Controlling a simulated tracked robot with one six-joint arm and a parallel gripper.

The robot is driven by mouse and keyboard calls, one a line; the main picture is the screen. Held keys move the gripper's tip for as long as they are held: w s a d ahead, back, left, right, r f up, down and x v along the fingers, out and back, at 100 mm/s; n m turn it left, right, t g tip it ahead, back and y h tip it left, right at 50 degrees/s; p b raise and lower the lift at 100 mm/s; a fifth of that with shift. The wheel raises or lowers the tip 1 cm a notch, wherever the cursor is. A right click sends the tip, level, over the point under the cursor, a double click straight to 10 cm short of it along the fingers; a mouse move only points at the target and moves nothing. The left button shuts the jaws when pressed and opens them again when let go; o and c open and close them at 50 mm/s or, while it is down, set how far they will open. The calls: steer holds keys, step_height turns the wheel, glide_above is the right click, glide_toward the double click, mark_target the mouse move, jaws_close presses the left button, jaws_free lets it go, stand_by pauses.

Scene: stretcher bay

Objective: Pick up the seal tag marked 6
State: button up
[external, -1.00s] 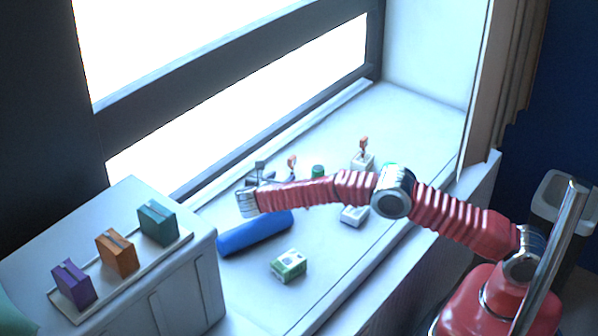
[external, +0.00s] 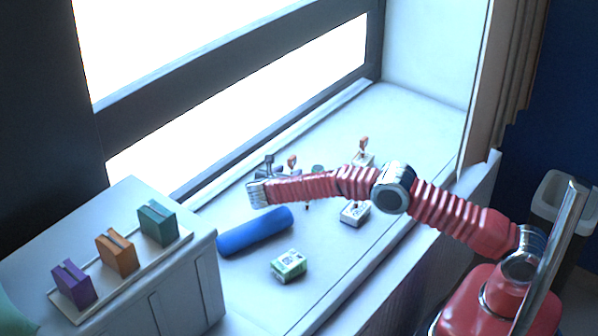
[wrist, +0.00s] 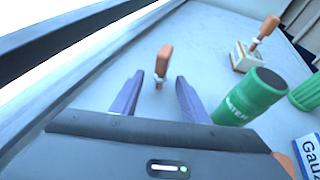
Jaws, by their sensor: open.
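An orange-topped tag (wrist: 164,62) stands upright on the sill in the wrist view, just beyond and between the two fingers of my gripper (wrist: 158,92). The fingers are apart and nothing is held. In the external view this tag (external: 292,160) is just right of my gripper (external: 268,167). A second orange-topped tag (wrist: 266,27) stands tilted in a small white block (wrist: 243,55); it also shows further back in the external view (external: 363,143). I cannot read a number on either tag.
A blue roll (external: 255,232), a green-and-white box (external: 289,265) and a white box (external: 354,214) lie on the sill. The window frame (wrist: 60,35) borders the left.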

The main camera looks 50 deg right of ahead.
mark_target(291, 170)
steer(key=shift+x, duration=1.8)
steer(key=shift+c, duration=0.5)
jaws_close()
